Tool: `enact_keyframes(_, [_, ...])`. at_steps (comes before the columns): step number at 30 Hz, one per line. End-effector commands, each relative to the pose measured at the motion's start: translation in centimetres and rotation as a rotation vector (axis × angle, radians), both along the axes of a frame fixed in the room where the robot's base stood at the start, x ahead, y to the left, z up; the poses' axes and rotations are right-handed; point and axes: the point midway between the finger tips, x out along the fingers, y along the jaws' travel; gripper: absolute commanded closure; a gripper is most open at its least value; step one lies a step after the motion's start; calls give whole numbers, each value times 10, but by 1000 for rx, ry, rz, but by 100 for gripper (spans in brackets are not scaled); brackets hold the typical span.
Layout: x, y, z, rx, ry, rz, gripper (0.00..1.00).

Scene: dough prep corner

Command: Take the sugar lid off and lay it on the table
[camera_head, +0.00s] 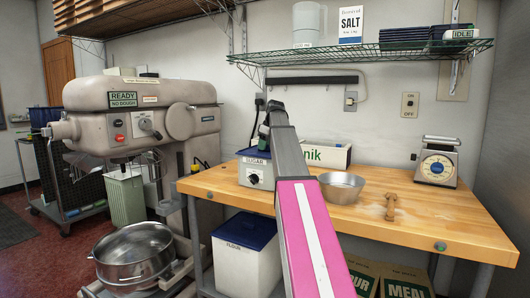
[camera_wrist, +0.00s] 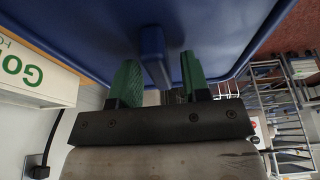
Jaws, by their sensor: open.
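The sugar bin (camera_head: 257,170) stands on the left part of the wooden table, with a label reading SUGAR. Its blue lid (camera_head: 254,153) is on top, partly hidden by my arm. In the wrist view the blue lid (camera_wrist: 85,28) fills the upper part, with its raised blue handle (camera_wrist: 154,58) in the middle. My gripper (camera_wrist: 158,66) is open, with one green finger on each side of the handle. A gap shows between the handle and the right finger; contact on the left is unclear. In the head view my gripper (camera_head: 263,131) is just above the lid.
The wooden table (camera_head: 440,215) also holds a steel bowl (camera_head: 341,188), a wooden tool (camera_head: 391,207), a scale (camera_head: 437,162) and a white box (camera_head: 327,155) behind. The front right tabletop is clear. A wire shelf (camera_head: 365,52) hangs above; a mixer (camera_head: 150,115) stands left.

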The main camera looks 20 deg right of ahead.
Motion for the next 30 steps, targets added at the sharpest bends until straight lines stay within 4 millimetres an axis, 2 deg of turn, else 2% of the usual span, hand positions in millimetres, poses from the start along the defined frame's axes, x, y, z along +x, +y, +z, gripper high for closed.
enact_keyframes(1, [-4,0,-13,-4,16,0,57])
enact_keyframes(3, [-5,0,-14,-5,17,0,61])
enact_keyframes(5, [-6,1,-14,-5,19,1,80])
enact_keyframes(23, [-8,1,-5,-6,22,0,84])
enact_keyframes(25, [-8,1,-3,-6,21,-1,87])
enact_keyframes(27, [-8,0,-1,-6,21,-1,100])
enact_keyframes(30, [-7,0,2,-6,20,-1,100])
